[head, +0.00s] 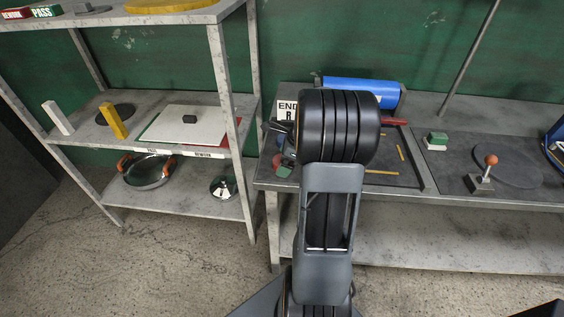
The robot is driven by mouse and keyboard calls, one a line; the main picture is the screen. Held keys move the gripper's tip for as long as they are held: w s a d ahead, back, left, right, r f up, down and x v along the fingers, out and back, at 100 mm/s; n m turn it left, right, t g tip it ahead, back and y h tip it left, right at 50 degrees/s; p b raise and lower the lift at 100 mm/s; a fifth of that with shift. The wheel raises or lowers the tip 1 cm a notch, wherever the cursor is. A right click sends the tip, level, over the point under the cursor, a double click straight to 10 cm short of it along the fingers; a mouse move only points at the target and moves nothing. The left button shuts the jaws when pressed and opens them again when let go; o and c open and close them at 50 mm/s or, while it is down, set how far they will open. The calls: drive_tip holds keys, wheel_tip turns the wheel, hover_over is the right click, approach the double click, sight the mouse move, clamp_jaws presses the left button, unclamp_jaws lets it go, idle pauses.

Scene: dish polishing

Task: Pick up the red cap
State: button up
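I cannot tell for sure which thing is the red cap. A small red piece (277,160) shows on the left end of the workbench, beside a green piece (284,171), partly hidden by my arm. Another red, elongated thing (394,121) lies in front of the blue cylinder, its left part hidden by my arm. My gripper (279,130) shows only as dark parts left of my arm's thick black joint, above the small red piece. Its fingertips are not clear, and I cannot see anything held.
The workbench (435,190) carries a blue cylinder (362,91), yellow strips (400,152), a green-and-white block (436,141) and a red-knobbed lever (485,172). A grey shelf rack (222,75) stands left, holding a metal pan (146,171). Open floor lies in front.

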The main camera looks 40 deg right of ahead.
drive_tip(key=c, duration=1)
drive_tip(key=shift+r, duration=0.1)
